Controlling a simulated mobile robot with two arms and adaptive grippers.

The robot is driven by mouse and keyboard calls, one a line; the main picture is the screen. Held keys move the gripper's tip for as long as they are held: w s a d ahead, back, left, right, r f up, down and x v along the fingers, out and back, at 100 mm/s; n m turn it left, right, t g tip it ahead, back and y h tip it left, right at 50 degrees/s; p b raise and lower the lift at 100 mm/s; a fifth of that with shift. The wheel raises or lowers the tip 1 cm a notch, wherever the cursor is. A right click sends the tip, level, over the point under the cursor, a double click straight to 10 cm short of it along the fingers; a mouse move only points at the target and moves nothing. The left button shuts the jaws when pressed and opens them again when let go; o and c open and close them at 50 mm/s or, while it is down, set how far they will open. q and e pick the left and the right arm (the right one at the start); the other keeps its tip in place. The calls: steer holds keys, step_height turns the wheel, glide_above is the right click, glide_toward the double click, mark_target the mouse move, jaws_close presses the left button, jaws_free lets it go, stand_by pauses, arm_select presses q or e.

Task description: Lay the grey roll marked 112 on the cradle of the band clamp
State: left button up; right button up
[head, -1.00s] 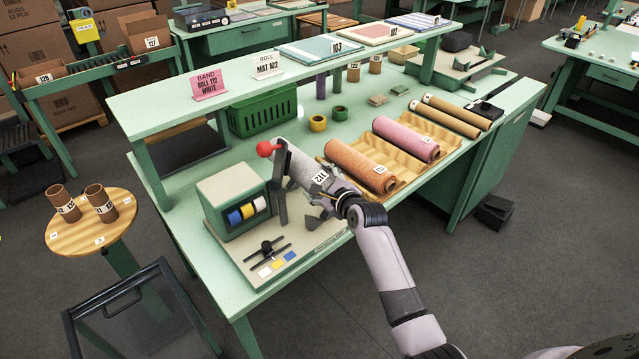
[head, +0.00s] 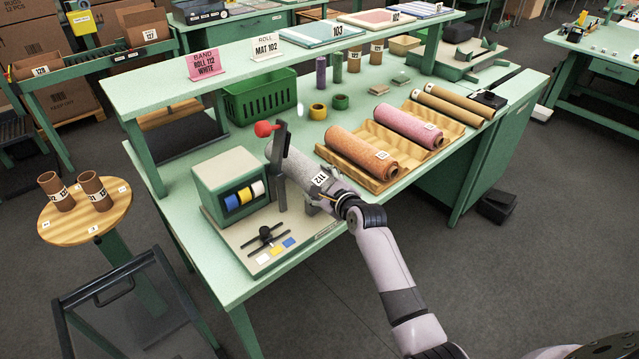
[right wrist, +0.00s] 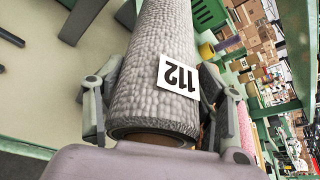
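The grey roll marked 112 (head: 305,172) slants over the band clamp's front plate, its far end beside the dark upright lever with a red knob (head: 264,129). The band clamp (head: 228,181) is a green box with blue, yellow and white band reels. Grey cradle parts (head: 312,209) show low beside the roll, mostly hidden; I cannot tell whether the roll touches them. My right gripper (head: 338,202) is around the roll's near end. In the right wrist view its fingers (right wrist: 160,105) press both sides of the roll (right wrist: 155,60), label upside down. My left gripper is out of view.
An orange roll (head: 350,148) and a pink roll (head: 405,124) lie on a wooden rack (head: 384,180) to the right. Behind stand a green basket (head: 262,103) and tape rolls. A shelf (head: 150,85) with sign cards runs above the bench. A round stool with brown tubes (head: 75,235) stands left.

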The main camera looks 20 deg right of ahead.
steer(key=o, duration=0.5)
steer(key=shift+f, duration=0.15)
steer(key=shift+s, duration=0.3)
steer(key=v, duration=1.1)
steer(key=shift+s+r, duration=0.15)
steer(key=shift+r, duration=0.3)
steer(key=shift+f, duration=0.1)
